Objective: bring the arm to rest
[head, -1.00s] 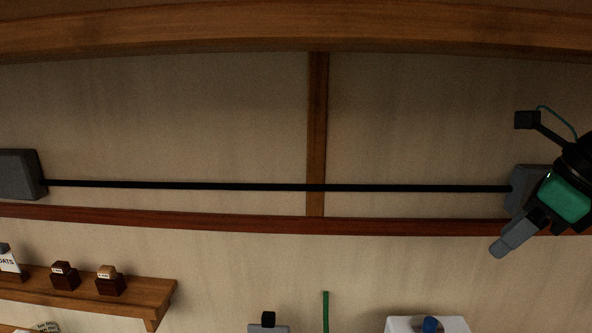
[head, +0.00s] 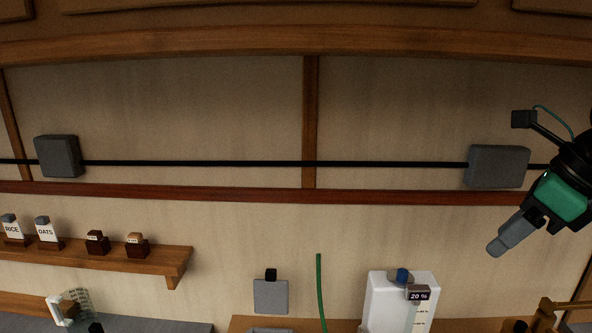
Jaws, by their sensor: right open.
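My right gripper (head: 497,250) shows at the right edge of the head view, with a green body and grey fingers pointing down and left. It hangs in the air in front of the wall, and nothing shows in its jaws. The fingers overlap in this view, so the gap between them is hard to see. My left gripper is not in view.
A wooden shelf (head: 95,259) at left holds several small containers. A white dispenser (head: 385,303) stands below and left of my gripper. A green stalk (head: 320,290) rises beside it. Grey boxes (head: 497,166) on a black cable line the wall.

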